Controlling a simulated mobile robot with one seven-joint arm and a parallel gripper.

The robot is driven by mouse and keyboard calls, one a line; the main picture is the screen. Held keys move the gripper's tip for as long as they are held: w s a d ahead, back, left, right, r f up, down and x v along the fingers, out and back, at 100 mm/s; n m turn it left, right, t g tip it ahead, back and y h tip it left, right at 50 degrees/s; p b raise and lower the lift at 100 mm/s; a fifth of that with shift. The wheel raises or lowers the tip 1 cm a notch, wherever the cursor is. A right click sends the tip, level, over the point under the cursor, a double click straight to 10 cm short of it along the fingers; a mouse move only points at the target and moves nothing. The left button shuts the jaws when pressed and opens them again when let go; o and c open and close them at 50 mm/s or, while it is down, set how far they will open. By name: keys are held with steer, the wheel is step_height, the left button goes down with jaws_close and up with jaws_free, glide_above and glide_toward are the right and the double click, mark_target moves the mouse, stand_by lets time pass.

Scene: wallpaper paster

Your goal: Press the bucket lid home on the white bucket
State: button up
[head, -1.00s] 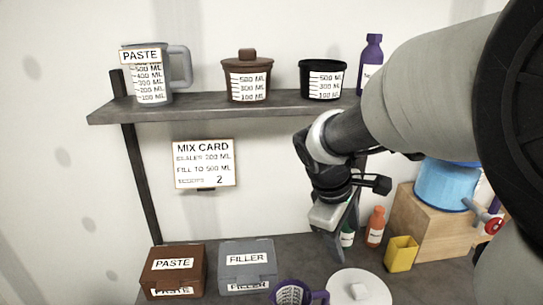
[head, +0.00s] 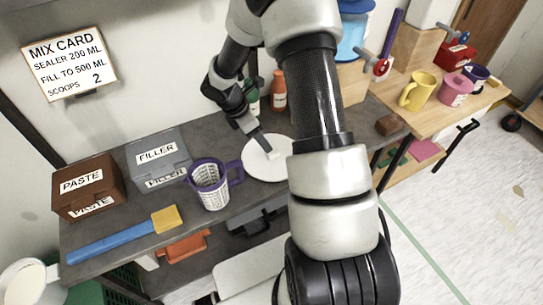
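A round white lid (head: 256,168) with a small pale block-shaped knob (head: 273,154) lies on the grey bench. I cannot tell whether anything is under it. My gripper (head: 262,143) reaches down over its back edge, its fingers close to the knob. At this size I cannot tell whether the fingers are open or shut, or whether they touch the knob. A white round-topped vessel (head: 28,284) is cut off at the bottom left, beyond the bench; it may be the white bucket. My arm hides the bench right of the lid.
A purple measuring jug (head: 211,192) stands just left of the lid. The filler box (head: 158,160), paste box (head: 88,187) and a blue-handled brush (head: 123,234) are farther left. Orange (head: 279,90) and green (head: 253,101) bottles stand behind the gripper. A yellow mug (head: 416,90) stands on the right-hand table.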

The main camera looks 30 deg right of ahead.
mark_target(272, 155)
steer(key=x, duration=0.8)
steer(key=shift+d+f, duration=0.1)
steer(key=shift+d, duration=0.25)
steer(key=c, duration=1.2)
